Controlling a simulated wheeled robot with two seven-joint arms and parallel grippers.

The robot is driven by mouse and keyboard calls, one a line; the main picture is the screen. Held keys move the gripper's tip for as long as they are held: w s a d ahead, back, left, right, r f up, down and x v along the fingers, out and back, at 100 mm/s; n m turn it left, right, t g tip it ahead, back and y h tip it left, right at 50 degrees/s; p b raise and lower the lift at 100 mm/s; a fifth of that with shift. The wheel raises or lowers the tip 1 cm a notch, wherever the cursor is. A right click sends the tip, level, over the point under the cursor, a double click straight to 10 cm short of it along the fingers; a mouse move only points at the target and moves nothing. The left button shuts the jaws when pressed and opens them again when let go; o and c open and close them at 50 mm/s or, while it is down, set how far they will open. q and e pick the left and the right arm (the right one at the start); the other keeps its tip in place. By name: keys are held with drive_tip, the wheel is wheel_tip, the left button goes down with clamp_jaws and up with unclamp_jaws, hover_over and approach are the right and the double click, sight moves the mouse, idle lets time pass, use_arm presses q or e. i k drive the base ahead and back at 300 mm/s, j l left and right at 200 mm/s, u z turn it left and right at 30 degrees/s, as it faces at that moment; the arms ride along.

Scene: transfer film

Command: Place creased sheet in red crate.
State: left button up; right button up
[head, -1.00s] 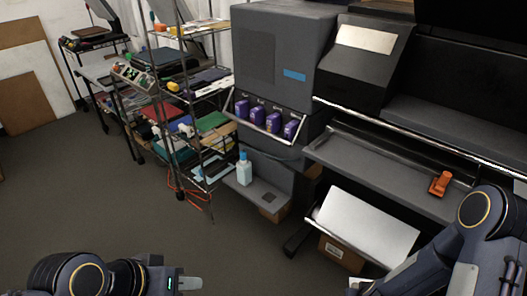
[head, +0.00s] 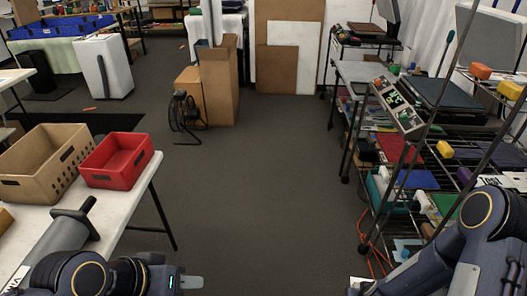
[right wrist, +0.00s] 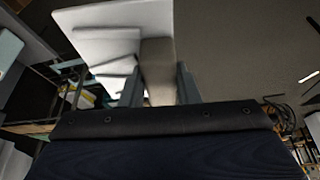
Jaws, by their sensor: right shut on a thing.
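The red crate (head: 110,179) stands on the white table at the left of the head view. It looks empty from here. In the right wrist view, my right gripper (right wrist: 158,88) is shut on a pale sheet (right wrist: 108,18), which looks like the creased sheet. The sheet reaches beyond the fingers, with a greyish-brown part between them. In the head view my right arm is at the lower right, and its gripper is out of frame. My left gripper (head: 190,282) is at the bottom, right of the table and apart from the crate; its jaw gap is unclear.
A tan crate (head: 28,183) stands left of the red crate on the white table (head: 140,195). A loaded wire shelf (head: 440,150) stands at the right. Cardboard boxes (head: 222,85) and a black fan (head: 185,115) stand farther back. The grey floor (head: 270,185) between table and shelf is clear.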

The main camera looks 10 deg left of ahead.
sight(116, 168)
drive_tip(key=i+u, duration=0.5)
drive_tip(key=i+l+u, duration=0.25)
drive_tip(key=u, duration=0.25)
drive_tip(key=i+l+u, duration=0.3)
drive_tip(key=u, duration=0.2)
